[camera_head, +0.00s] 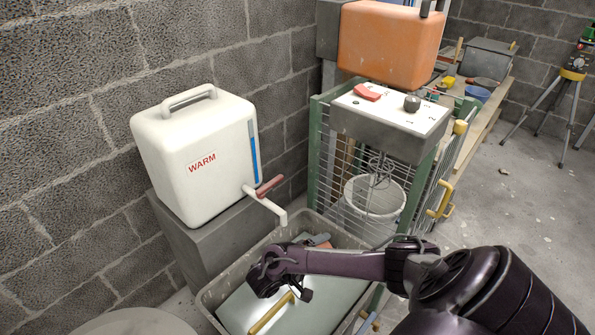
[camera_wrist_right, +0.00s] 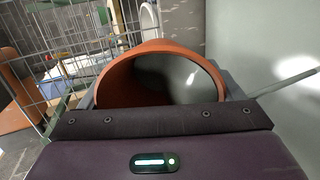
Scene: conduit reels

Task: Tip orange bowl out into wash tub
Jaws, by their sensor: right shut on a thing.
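The grey wash tub (camera_head: 238,258) stands below the white tank's tap. A pale panel (camera_head: 335,290) with a yellow handle lies across its near part. My right gripper (camera_head: 278,278) is over the tub, shut on the orange bowl. In the head view my gripper hides most or all of the bowl. I cannot tell whether anything is left in it. My left gripper is not in view.
The white WARM tank (camera_head: 200,150) stands on a grey block (camera_head: 200,240), its tap (camera_head: 268,205) reaching over the tub. Behind the tub is a wire cage (camera_head: 325,165) with a mixer (camera_head: 385,125) and a pale bucket (camera_head: 375,198). Open floor (camera_head: 515,210) lies right.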

